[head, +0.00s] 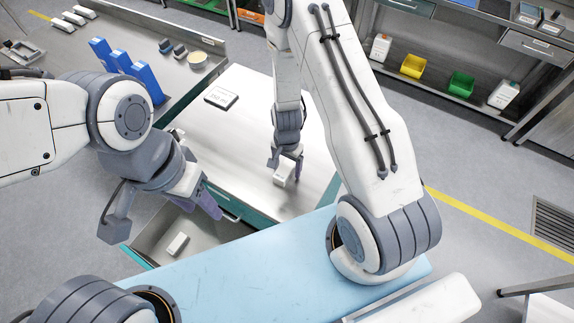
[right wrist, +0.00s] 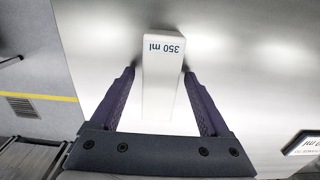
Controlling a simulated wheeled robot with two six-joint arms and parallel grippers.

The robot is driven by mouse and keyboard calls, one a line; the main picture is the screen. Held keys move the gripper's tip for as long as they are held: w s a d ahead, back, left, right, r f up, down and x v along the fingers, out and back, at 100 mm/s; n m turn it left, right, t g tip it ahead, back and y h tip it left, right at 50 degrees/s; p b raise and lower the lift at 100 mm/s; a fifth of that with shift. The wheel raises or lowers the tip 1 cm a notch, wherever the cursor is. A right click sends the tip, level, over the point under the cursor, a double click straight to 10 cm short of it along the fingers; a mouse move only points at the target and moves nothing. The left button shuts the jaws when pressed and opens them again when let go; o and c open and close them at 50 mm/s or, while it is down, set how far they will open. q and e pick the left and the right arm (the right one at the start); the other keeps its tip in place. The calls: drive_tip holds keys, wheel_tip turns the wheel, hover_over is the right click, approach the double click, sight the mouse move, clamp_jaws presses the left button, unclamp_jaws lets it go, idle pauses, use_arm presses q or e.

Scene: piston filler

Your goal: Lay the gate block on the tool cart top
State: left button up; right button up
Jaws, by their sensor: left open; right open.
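A white block marked "350 ml" (right wrist: 163,85) is at the tool cart's pale top (head: 245,135). It is the likely gate block. In the right wrist view it sits between the two dark fingers of my open right gripper (right wrist: 160,100). In the head view the block (head: 281,177) shows just below my right gripper (head: 287,163), near the right part of the cart top. I cannot tell whether it rests fully on the surface. My left gripper (head: 210,202) is open and empty, above the cart's front left edge.
An open drawer (head: 150,247) below the cart top holds another small white block (head: 177,244). A flat labelled plate (head: 221,97) lies at the cart's back left. Blue holders (head: 118,62) and white blocks (head: 61,24) are on the left counter. Light blue surface (head: 240,262) lies in front.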

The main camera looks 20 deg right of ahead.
sight(287, 166)
drive_tip(key=a+r+n+p, duration=0.2)
drive_tip(key=a+r+p, duration=0.3)
drive_tip(key=r, duration=0.6)
drive_tip(key=a+r+n+p, duration=0.25)
drive_tip(key=r+p, duration=0.45)
drive_tip(key=r, duration=0.5)
drive_tip(key=s+a+r+n, duration=0.2)
drive_tip(key=s+r+n, duration=0.4)
drive_tip(key=s+r, duration=0.3)
drive_tip(key=s+a+r+n+y, duration=0.1)
drive_tip(key=s+a+r+n, duration=0.2)
drive_tip(key=s+r+n, duration=0.4)
wheel_tip(287, 166, up, 2)
drive_tip(key=shift+s+r, duration=0.2)
drive_tip(key=shift+s, duration=0.9)
